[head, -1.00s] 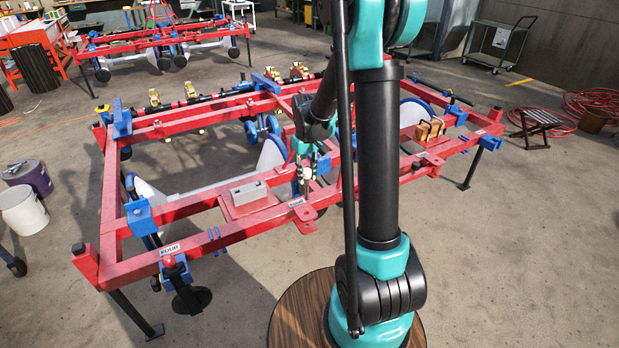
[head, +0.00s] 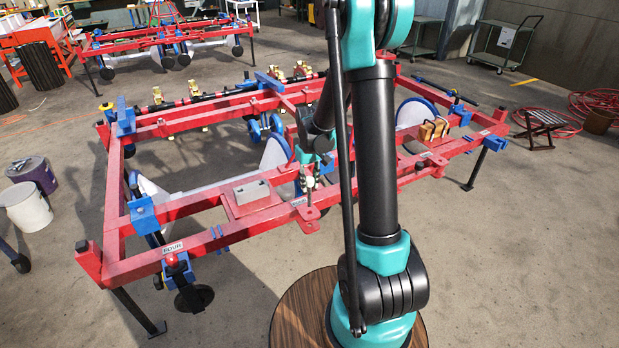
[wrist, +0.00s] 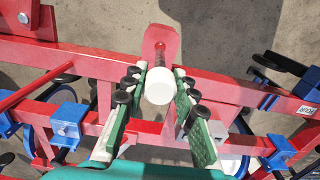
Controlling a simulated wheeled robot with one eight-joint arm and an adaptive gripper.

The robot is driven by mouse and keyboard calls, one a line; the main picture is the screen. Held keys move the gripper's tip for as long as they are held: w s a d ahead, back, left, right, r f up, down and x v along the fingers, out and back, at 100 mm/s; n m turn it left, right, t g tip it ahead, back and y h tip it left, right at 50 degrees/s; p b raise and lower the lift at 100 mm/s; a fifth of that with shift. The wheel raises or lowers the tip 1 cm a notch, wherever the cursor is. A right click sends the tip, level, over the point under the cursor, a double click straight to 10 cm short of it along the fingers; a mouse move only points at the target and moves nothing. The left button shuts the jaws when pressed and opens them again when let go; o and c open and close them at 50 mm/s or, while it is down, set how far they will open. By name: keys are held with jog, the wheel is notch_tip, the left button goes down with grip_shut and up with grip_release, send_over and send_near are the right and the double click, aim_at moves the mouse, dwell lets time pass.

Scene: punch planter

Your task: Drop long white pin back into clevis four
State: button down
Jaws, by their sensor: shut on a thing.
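My gripper (wrist: 158,88) is seen from above in the wrist view, its green-and-white fingers with black pads on either side of a white-capped pin (wrist: 158,91). It is shut on this pin, whose lower length is mostly hidden beneath the cap. In the head view my gripper (head: 312,184) is small, over the red frame's front beam beside a red tab with a hole (head: 306,222). The label reading FOUR (head: 173,247) is on the front-left beam, with a blue fitting and red knob (head: 172,260) below it, well left of my gripper.
The red frame (head: 250,220) spans the view, with blue brackets (head: 142,213) and white-and-blue discs. A grey block (head: 252,192) sits on a red plate left of my gripper. Brown blocks (head: 434,129) stand at right. Buckets (head: 26,208) stand on the floor at left.

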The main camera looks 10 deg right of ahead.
aim_at(309, 206)
jog(key=shift+f, duration=0.75)
jog(key=shift+f, duration=5.25)
dwell(0.3)
jog(key=c, duration=1.1)
grip_release()
jog(key=shift+c, duration=0.2)
jog(key=shift+r, duration=0.1)
notch_tip(309, 206, up, 12)
jog(key=shift+f, duration=0.1)
